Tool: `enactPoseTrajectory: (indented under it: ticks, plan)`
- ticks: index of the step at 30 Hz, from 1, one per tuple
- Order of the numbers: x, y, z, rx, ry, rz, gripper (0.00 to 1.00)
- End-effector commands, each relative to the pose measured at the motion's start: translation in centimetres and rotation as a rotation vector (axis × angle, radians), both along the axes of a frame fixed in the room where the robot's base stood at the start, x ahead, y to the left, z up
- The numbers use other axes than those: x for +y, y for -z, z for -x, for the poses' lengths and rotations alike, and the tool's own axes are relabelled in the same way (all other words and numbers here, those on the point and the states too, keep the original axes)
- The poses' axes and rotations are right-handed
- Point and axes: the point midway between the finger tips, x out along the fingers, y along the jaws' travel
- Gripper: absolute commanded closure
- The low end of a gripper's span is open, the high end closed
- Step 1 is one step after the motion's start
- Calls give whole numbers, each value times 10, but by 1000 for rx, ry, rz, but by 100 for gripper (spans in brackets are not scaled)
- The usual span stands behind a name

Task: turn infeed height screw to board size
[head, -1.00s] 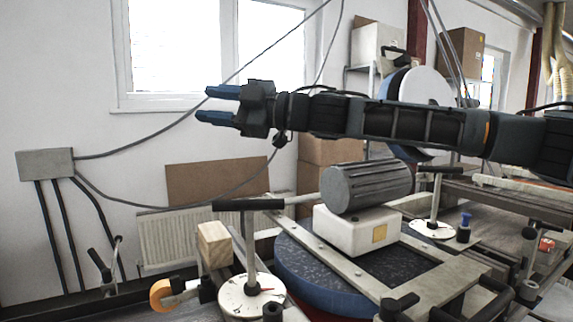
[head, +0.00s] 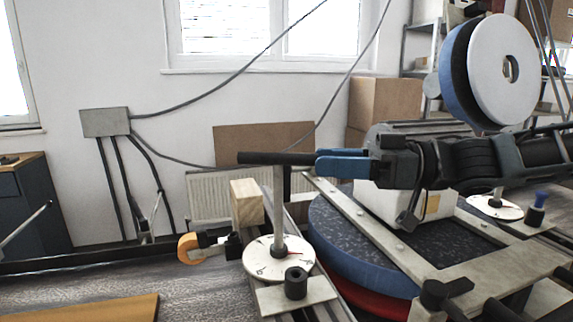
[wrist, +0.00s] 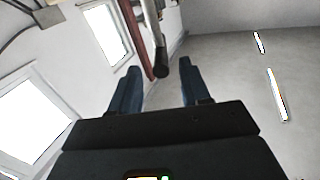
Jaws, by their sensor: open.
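The infeed height screw (head: 279,207) stands upright on a round white dial (head: 258,261) with markings, at the lower middle of the head view. A black crossbar handle (head: 277,158) tops it. My gripper (head: 320,164) points left with its blue fingers at the handle's right end. In the wrist view the black handle end (wrist: 160,66) shows between my open fingers (wrist: 157,80), a little beyond or level with their tips. I cannot tell whether the fingers touch it. A wooden block (head: 247,203) stands just left of the screw.
A second dial (head: 494,207) with a post sits at the right, behind my arm. An orange clamp-like piece (head: 189,248) is at the left. A board (head: 110,308) lies at front left.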

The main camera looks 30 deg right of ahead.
Motion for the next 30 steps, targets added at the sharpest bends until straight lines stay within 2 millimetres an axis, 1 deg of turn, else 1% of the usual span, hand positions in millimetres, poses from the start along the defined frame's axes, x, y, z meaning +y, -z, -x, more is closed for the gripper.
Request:
enactPoseTrajectory:
  ticks: [9, 15, 19, 26, 30]
  plan:
    - [39, -2, -26, -1, -3, -2, 53]
    - [57, -1, -38, -1, -2, 0, 53]
    - [61, -1, -41, -1, 0, 0, 53]
    - [61, -1, -41, -1, 0, 1, 53]
    - [61, -1, -41, -1, 0, 1, 66]
